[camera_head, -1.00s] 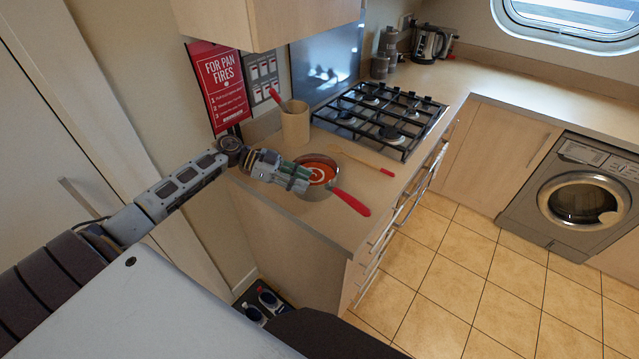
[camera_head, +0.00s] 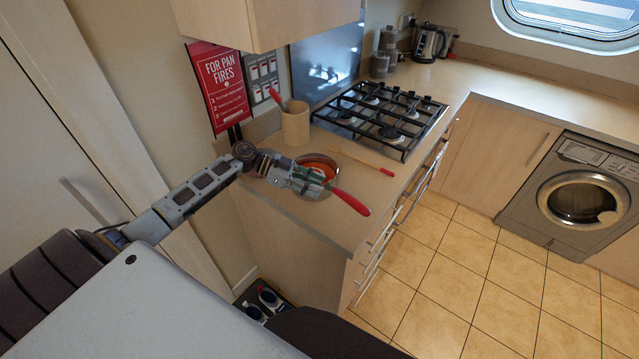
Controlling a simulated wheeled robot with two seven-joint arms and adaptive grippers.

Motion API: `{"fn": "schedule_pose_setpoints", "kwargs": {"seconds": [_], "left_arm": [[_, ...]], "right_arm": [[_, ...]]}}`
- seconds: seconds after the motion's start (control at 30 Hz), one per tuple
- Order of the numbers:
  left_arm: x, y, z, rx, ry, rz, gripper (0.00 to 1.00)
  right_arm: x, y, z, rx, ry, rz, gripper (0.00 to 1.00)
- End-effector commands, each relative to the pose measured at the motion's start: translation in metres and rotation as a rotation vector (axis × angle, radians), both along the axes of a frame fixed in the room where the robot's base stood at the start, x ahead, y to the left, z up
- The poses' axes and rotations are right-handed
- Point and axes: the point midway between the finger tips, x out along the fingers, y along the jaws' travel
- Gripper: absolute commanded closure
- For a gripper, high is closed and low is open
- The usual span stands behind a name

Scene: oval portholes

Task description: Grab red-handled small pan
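The small pan (camera_head: 322,161) with a red handle (camera_head: 351,202) sits on the near end of the wooden counter. Orange-red contents show inside it, and its handle points toward the lower right. My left gripper (camera_head: 326,186) reaches in from the left, over the pan's near side, with its tip close to where the handle meets the pan. It covers part of the pan. Its fingers are too small to tell whether they are open or touching the handle. My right gripper is not in view.
A utensil pot (camera_head: 295,124) stands behind the pan. A red-ended wooden utensil (camera_head: 362,162) lies to the right, near the gas hob (camera_head: 378,115). A cupboard (camera_head: 262,20) hangs above. The counter's front edge is close to the handle.

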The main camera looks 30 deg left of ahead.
Motion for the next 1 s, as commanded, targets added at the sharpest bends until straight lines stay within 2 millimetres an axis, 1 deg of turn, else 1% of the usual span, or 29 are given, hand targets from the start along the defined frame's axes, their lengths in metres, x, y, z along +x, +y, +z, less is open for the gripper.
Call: {"fn": "schedule_pose_setpoints", "kwargs": {"seconds": [0.03, 0.23, 0.7, 0.73, 1.0], "left_arm": [[-0.0001, 0.0, 0.0, 0.0, 0.0, 0.0, 0.74], [-0.0001, 0.0001, -0.0001, 0.0, 0.0, 0.0, 1.0], [-0.0007, -0.0007, -0.0004, -0.001, 0.002, -0.001, 1.0], [0.0008, -0.0007, 0.0035, -0.003, -0.006, -0.002, 1.0], [0.0007, -0.0004, 0.0031, -0.003, -0.004, 0.0, 1.0]], "right_arm": [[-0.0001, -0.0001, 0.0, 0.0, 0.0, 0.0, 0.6], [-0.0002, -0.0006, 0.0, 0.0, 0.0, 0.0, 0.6], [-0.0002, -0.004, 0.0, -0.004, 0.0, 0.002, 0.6], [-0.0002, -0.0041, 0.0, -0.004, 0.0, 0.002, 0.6], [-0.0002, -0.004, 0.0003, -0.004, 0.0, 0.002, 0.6]]}}
